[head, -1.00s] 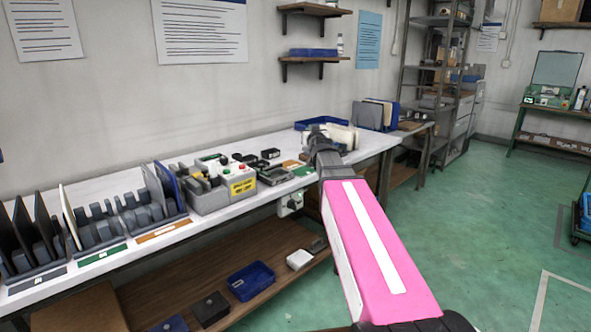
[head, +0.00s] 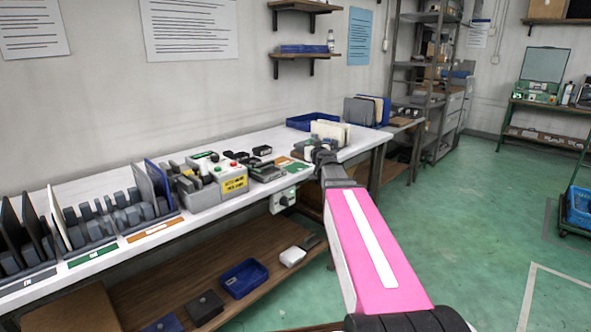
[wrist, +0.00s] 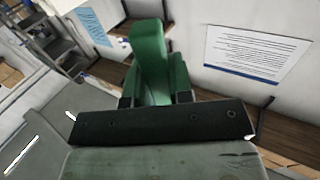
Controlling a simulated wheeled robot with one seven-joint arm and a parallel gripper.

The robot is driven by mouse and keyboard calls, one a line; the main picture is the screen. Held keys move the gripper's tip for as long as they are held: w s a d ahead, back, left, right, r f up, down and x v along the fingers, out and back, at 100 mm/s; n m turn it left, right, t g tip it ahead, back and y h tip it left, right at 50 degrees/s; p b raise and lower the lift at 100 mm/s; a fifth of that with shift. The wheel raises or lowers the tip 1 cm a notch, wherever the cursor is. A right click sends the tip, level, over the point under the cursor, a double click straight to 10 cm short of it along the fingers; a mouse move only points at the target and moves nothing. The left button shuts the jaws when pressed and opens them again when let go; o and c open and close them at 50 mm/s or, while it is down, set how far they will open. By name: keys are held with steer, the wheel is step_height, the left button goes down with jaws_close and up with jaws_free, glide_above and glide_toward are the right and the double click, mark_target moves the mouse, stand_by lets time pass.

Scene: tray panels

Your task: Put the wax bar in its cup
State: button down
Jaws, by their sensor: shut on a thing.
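My gripper (wrist: 156,78) shows in the wrist view, shut on a green bar (wrist: 149,48), which I take to be the wax bar. The bar stands up between the two fingers, its far end free. In the head view my pink and white arm reaches to the right end of the white bench (head: 105,190). The gripper and bar are mostly hidden there behind my wrist. I cannot make out the cup for the bar.
A grey box with a yellow label (head: 234,185), panel racks (head: 75,228) and small black parts line the bench. Cream panels (head: 330,130) and a blue tray (head: 312,121) are near my wrist.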

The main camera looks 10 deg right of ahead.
steer(key=s+d+f+n+g+y, duration=0.4)
steer(key=s+d+f+n+y, duration=0.2)
steer(key=y, duration=0.3)
steer(key=shift+s+f+n+y, duration=0.2)
steer(key=shift+f+n+y, duration=0.05)
steer(key=shift+n+y, duration=0.05)
steer(key=x, duration=1.8)
steer(key=shift+f, duration=0.15)
steer(key=shift+f, duration=0.2)
steer(key=c, duration=1)
jaws_free()
